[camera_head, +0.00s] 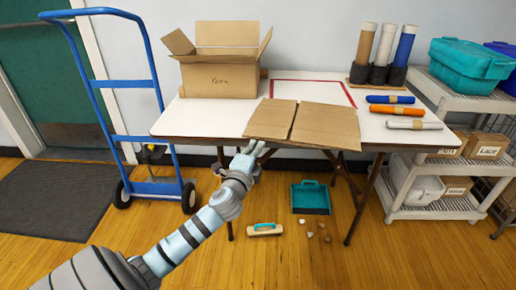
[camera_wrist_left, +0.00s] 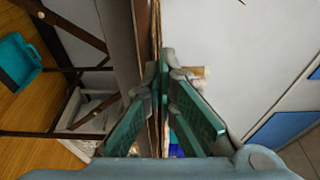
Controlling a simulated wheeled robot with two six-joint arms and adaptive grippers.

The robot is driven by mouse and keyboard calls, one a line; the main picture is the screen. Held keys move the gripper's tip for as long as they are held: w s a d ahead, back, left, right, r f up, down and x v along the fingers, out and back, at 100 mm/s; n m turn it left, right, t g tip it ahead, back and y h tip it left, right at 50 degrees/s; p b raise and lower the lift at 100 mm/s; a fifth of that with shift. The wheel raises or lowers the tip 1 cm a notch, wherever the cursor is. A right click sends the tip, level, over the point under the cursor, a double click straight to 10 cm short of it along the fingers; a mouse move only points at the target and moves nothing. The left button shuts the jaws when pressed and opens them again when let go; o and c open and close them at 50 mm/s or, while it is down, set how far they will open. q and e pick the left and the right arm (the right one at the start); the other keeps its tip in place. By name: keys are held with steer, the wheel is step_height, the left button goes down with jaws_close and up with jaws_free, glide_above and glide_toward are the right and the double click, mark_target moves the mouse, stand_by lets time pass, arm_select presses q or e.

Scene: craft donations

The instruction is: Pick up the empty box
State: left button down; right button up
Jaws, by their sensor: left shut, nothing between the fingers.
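In the left wrist view the fingers (camera_wrist_left: 165,72) are shut with nothing held, close to a brown edge. My right gripper is not in view.
A blue hand truck (camera_head: 125,138) stands left of the table. Rolls (camera_head: 396,111) lie at the table's right, with upright tubes (camera_head: 380,55) behind. A shelf (camera_head: 450,98) with bins is at right. A teal dustpan (camera_head: 310,198) and brush (camera_head: 264,229) lie on the floor.

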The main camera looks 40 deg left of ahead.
arm_select(q)
steer(key=shift+x, duration=1.25)
